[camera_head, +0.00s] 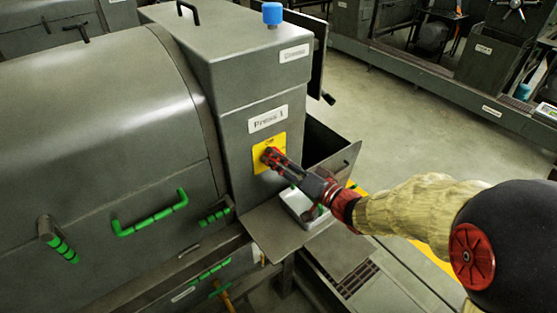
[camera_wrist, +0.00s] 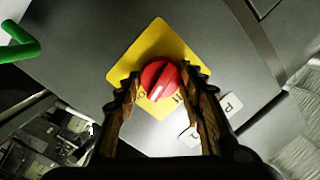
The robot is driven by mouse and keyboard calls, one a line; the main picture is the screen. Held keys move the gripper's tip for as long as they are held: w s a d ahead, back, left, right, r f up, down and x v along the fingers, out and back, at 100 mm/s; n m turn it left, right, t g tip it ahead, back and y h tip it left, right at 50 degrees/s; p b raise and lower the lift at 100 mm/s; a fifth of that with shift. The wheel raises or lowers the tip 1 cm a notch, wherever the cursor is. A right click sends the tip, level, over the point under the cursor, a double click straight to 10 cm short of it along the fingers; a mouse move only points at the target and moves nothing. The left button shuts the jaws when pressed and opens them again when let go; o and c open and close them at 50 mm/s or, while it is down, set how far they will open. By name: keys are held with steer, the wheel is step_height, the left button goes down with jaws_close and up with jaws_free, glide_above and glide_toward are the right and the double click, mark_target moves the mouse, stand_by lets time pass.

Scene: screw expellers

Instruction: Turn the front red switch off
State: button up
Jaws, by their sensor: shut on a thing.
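The front red switch (camera_wrist: 161,79) is a round red knob with a pale pointer line, set on a yellow plate (camera_wrist: 127,67) with dark lettering. The plate also shows on the grey machine's front face in the head view (camera_head: 260,146), below the label "Press 1". My gripper (camera_head: 272,157) reaches the switch from the right; in the wrist view its two fingers (camera_wrist: 159,88) stand on either side of the knob and are shut on it. In the head view the gripper hides most of the knob.
Green handles (camera_head: 150,214) stick out from the machine at left. A grey open bin (camera_head: 335,160) and a small white tray (camera_head: 300,207) are close below my wrist. A blue cap (camera_head: 272,14) sits on top. Open floor lies behind at right.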

steer(key=n, duration=0.4)
steer(key=shift+h+b, duration=0.3)
steer(key=shift+b, duration=0.1)
steer(key=n+b, duration=0.1)
steer(key=n, duration=0.2)
steer(key=shift+a+n+h+b, duration=0.1)
steer(key=shift+n+h+b, duration=0.2)
steer(key=shift+h, duration=0.1)
steer(key=n+b, duration=0.3)
steer(key=shift+s+n+h, duration=0.1)
steer(key=shift+n+h, duration=0.2)
steer(key=shift+h, duration=0.1)
steer(key=shift+n+t+b, duration=0.3)
steer(key=shift+n+b, duration=0.95)
steer(key=shift+n, duration=0.05)
steer(key=shift+r, duration=0.15)
steer(key=o, duration=1.2)
steer(key=shift+a, duration=0.1)
steer(key=v, duration=1.2)
steer(key=shift+s+a+r, duration=0.1)
steer(key=shift+r, duration=0.05)
